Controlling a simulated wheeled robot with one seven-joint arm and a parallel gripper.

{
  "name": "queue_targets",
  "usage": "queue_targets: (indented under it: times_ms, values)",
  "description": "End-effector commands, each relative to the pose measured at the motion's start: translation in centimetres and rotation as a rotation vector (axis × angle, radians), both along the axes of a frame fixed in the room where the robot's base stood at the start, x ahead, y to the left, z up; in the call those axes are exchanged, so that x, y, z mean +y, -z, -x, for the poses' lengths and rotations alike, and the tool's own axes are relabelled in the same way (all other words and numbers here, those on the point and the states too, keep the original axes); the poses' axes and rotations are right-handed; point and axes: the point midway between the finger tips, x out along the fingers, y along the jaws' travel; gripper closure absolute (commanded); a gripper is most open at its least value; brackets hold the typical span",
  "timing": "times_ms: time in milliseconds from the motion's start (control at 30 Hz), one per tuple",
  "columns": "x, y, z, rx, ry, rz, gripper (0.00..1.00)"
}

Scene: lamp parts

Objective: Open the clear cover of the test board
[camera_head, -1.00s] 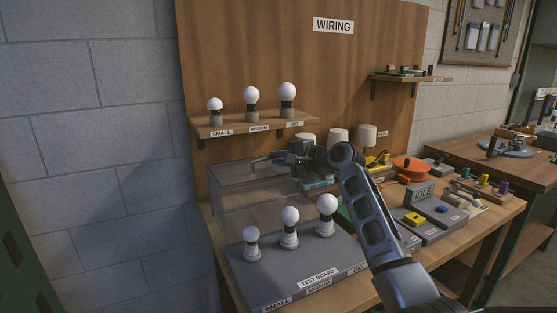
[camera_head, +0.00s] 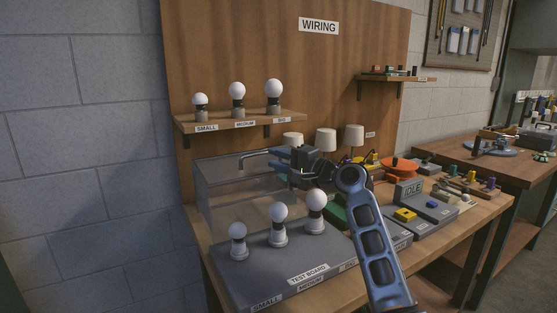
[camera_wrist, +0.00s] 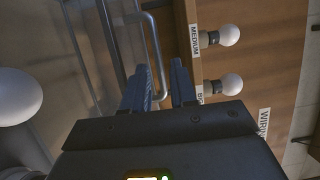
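The test board (camera_head: 290,268) is a grey base on the bench with three white bulbs on it: small (camera_head: 237,231), medium (camera_head: 278,212) and big (camera_head: 316,198). The clear cover (camera_head: 225,190) stands raised at the back of the board, behind the bulbs. Its grey bar handle (camera_head: 258,153) is near its top edge and also shows in the wrist view (camera_wrist: 152,40). My gripper (camera_head: 280,160) is at the handle's right end. In the wrist view its two blue fingers (camera_wrist: 163,88) are apart, with the handle's end seen in the gap; whether they touch it is unclear.
A wall shelf (camera_head: 245,121) with several bulbs is above the cover. White lamp shades (camera_head: 326,139) stand behind my gripper. An orange reel (camera_head: 399,166) and a grey IDLE box (camera_head: 410,190) are to the right on the bench.

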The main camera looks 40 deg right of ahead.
Motion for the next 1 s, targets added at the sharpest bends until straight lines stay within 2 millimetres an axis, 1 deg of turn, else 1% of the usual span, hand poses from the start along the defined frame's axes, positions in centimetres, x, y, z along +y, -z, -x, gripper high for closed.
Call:
queue_targets:
  times_ms: [33, 100, 300, 400, 467, 800, 900, 1000]
  values:
    - [0.0, 0.0, 0.0, -0.001, 0.000, 0.000, 0.69]
    - [0.0, -0.1, 0.0, -0.001, 0.000, 0.000, 0.62]
    - [0.0, -0.1, 0.0, -0.002, 0.001, 0.000, 0.62]
    - [-0.1, 0.0, 0.4, -0.002, 0.001, 0.000, 0.62]
    - [-0.1, 0.0, 1.0, -0.002, 0.001, 0.000, 0.62]
    - [-0.5, 0.3, 6.2, -0.001, 0.002, 0.001, 0.62]
    - [-0.6, 0.3, 7.2, -0.002, 0.002, 0.000, 0.62]
    - [-0.7, 0.3, 7.7, -0.001, 0.001, 0.000, 0.62]
